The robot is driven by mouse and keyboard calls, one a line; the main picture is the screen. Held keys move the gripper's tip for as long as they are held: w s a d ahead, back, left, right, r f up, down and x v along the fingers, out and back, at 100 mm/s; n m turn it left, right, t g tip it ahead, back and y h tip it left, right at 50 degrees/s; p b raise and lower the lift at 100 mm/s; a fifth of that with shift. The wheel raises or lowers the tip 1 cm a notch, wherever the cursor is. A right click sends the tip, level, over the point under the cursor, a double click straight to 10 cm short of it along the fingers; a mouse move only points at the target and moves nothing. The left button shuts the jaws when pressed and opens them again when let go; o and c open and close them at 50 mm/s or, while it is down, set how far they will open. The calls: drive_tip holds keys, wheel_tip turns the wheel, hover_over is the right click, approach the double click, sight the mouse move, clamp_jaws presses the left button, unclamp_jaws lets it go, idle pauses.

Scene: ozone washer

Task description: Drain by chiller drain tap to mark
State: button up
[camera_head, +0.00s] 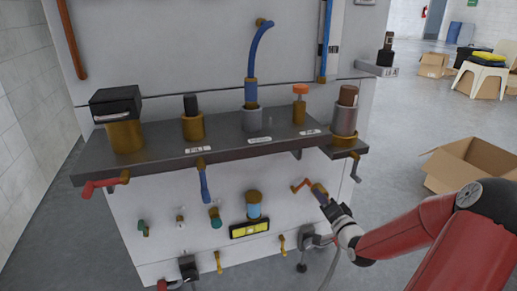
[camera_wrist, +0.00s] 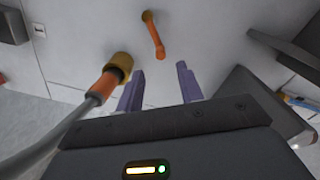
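My gripper (camera_head: 320,193) is at the right of the machine's front panel, below the shelf. In the wrist view its two purple fingers (camera_wrist: 160,69) stand apart with nothing between them. An orange lever on a brass stem (camera_wrist: 153,35) is on the panel just beyond the fingertips. It appears to be the orange handle (camera_head: 301,185) left of my gripper in the head view. I cannot tell which tap is the chiller drain tap. A brass-capped cylinder with blue in it (camera_head: 253,206) is at the panel's middle, above a yellow display (camera_head: 250,229). No level mark can be made out.
A brass fitting with an orange collar and grey hose (camera_wrist: 108,82) is close left of my fingers. The shelf (camera_head: 225,143) overhangs the panel and carries several fittings. Yellow taps (camera_head: 218,263) sit low. An open cardboard box (camera_head: 470,165) stands on the floor at right.

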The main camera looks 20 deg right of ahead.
drive_tip(key=s+a+r+n+g+h+p, duration=0.1)
drive_tip(key=s+a+r+n+g+h, duration=0.15)
drive_tip(key=a+n+g, duration=0.2)
drive_tip(key=s+a+r+n+g+h, duration=0.1)
drive_tip(key=s+a+r+n+g, duration=0.25)
drive_tip(key=a, duration=0.25)
drive_tip(key=s+a+r+n+g+y, duration=0.1)
drive_tip(key=s+a+r, duration=0.2)
drive_tip(key=s, duration=0.4)
drive_tip(key=s+a+r+n+g+y+p, duration=0.1)
drive_tip(key=s+a+r+g, duration=0.1)
drive_tip(key=s+a, duration=0.3)
drive_tip(key=s+a+r+n+g+y, duration=0.1)
drive_tip(key=s+a+r, duration=0.3)
drive_tip(key=s, duration=0.5)
drive_tip(key=shift+a, duration=0.15)
idle(4.3)
